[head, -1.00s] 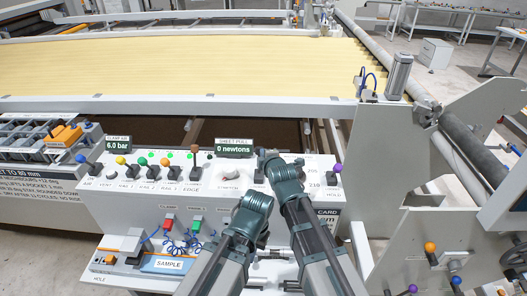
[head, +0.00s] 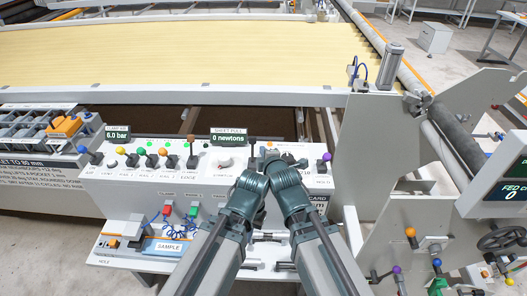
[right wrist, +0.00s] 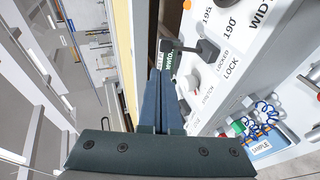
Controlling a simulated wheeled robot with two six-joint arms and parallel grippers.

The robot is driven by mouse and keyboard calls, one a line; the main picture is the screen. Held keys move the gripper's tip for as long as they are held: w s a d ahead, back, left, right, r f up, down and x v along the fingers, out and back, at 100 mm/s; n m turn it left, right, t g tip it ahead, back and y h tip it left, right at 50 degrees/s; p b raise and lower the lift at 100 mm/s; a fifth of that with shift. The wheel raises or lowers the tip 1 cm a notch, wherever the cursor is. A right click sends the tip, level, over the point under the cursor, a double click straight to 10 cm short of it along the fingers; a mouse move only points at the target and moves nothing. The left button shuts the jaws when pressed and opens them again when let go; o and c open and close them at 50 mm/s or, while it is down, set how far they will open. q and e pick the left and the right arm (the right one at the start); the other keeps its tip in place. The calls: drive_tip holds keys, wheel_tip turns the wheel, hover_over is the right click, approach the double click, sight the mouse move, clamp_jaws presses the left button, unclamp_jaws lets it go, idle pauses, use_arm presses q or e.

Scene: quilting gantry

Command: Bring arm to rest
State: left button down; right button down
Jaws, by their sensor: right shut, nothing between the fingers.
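My right arm reaches up from the bottom of the head view to the control panel (head: 130,178). Its gripper (head: 268,157) is at the panel's right part, small and partly hidden by its own wrist. In the right wrist view the blue-grey fingers (right wrist: 168,88) are together with nothing between them. They point past a black-handled lever (right wrist: 207,50) on the panel; I cannot tell whether they touch it. My left arm (head: 240,205) lies close beside the right one; its wrist is in front of the panel and its fingers are hidden.
Colored lever knobs line the panel, with a purple one (head: 327,157) at its right end. A sample shelf (head: 125,262) with red and green clips sits below. A grey side plate (head: 385,150) and rollers stand to the right. Yellow quilted cloth (head: 180,55) lies behind.

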drive_tip(key=s+d+f+m+g+h, duration=0.3)
drive_tip(key=s+d+f+m+g, duration=0.15)
drive_tip(key=d+f+m, duration=0.5)
drive_tip(key=s+d+f+m+g, duration=0.4)
drive_tip(key=s+d+m+g, duration=0.3)
drive_tip(key=s+d+m, duration=0.25)
drive_tip(key=s+a+n+g+h, duration=0.1)
drive_tip(key=s+a+n, duration=0.2)
drive_tip(key=s+a, duration=0.4)
drive_tip(key=a, duration=0.4)
drive_tip(key=shift+g+h, duration=0.3)
drive_tip(key=shift+g, duration=0.05)
